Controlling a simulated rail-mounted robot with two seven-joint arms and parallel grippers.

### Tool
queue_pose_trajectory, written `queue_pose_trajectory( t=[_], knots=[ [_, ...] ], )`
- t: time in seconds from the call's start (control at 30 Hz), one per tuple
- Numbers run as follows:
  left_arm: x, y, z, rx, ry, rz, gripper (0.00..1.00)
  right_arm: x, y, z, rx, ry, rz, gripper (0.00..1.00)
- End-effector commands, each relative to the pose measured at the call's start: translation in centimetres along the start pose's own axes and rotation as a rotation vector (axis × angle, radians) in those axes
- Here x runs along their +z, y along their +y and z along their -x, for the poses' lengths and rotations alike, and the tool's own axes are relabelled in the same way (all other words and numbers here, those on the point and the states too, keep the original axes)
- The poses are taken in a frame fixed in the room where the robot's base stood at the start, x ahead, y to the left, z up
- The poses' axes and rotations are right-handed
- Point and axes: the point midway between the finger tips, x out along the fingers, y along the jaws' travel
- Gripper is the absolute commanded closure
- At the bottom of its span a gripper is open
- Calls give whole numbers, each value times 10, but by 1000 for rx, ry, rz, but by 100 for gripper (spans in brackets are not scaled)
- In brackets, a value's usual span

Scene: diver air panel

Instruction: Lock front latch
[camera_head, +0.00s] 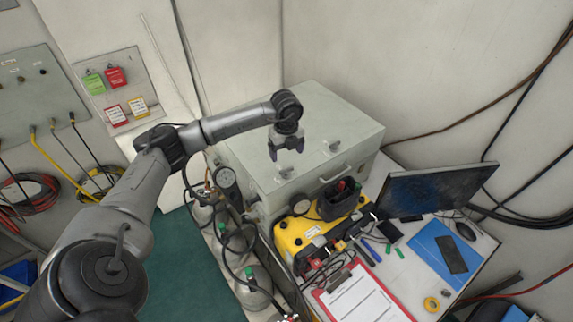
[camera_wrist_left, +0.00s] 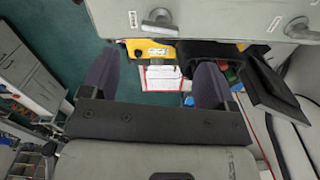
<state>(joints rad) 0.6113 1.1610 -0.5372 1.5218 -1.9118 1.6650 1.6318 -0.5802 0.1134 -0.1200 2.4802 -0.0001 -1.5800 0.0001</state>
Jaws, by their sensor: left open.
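A large grey case (camera_head: 345,125) stands against the wall, with a bar handle (camera_head: 336,173) on the face toward the desk. Two small pale latches sit on it: one (camera_head: 285,173) at the left and one (camera_head: 332,147) at the right. I cannot tell which is the front latch, or whether either is locked. In the left wrist view the two latches show along the top edge, left (camera_wrist_left: 160,18) and right (camera_wrist_left: 302,29). My right gripper is not in view.
A monitor (camera_head: 425,188), clipboard (camera_head: 362,296) and blue folder (camera_head: 440,243) are on the desk. Gas cylinders (camera_head: 250,287) with hoses stand left of it. Cables run on the right wall.

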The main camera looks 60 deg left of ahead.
Motion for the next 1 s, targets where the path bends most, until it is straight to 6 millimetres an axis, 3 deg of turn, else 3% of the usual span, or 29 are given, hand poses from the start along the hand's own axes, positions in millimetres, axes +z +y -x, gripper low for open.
queue_pose_trajectory(
  t=[0.2, 0.4, 0.63, 0.93, 1.0],
  knots=[
    [-1, 0, -38, 3, 3, 0, 19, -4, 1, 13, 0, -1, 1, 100],
    [-1, 0, -61, 1, 3, -1, 19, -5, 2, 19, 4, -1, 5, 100],
    [-1, 0, -74, -1, 2, -1, 19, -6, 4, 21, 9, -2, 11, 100],
    [-1, 0, -76, -1, 2, -2, 19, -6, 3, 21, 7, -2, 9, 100],
    [-1, 0, -76, -1, 2, -2, 24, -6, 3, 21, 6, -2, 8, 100]
  ],
)
